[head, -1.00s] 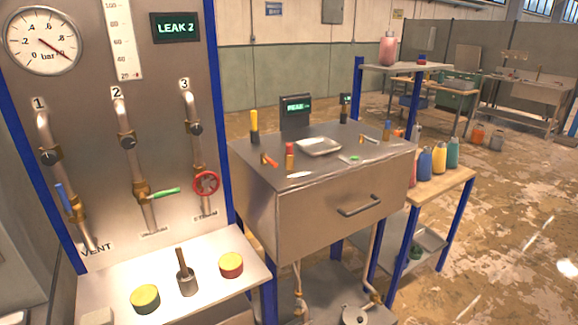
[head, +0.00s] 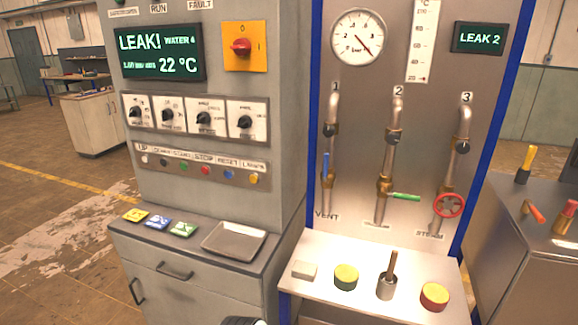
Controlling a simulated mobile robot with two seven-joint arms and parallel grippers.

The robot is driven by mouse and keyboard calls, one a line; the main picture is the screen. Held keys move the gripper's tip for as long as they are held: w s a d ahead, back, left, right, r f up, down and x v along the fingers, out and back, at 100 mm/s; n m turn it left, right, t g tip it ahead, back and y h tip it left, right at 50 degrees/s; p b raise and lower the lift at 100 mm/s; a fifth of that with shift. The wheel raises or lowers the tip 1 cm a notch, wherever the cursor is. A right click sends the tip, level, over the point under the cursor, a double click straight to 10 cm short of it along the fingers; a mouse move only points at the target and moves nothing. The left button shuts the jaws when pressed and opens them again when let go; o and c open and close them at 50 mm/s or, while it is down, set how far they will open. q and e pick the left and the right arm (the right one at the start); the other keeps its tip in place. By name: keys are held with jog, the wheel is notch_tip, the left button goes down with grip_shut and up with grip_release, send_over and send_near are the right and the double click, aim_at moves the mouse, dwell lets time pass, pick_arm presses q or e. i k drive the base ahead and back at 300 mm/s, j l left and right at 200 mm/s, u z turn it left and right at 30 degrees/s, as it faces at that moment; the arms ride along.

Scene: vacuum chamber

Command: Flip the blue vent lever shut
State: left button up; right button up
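The blue vent lever (head: 325,167) is on pipe 1 (head: 332,112), the left one of three numbered pipes on the grey panel, above the word VENT. The lever stands upright, roughly in line with the pipe. Neither of my grippers shows clearly. A small dark and white piece at the bottom edge may be part of me; I cannot tell which part.
Pipe 2 has a green lever (head: 404,196) turned sideways; pipe 3 has a red handwheel (head: 449,205). A control cabinet (head: 285,90) stands left.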

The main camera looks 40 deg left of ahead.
aim_at(326, 165)
jog(key=u, duration=1)
jog(key=i+j, duration=0.1)
jog(key=j, duration=0.8)
jog(key=i+u, duration=0.05)
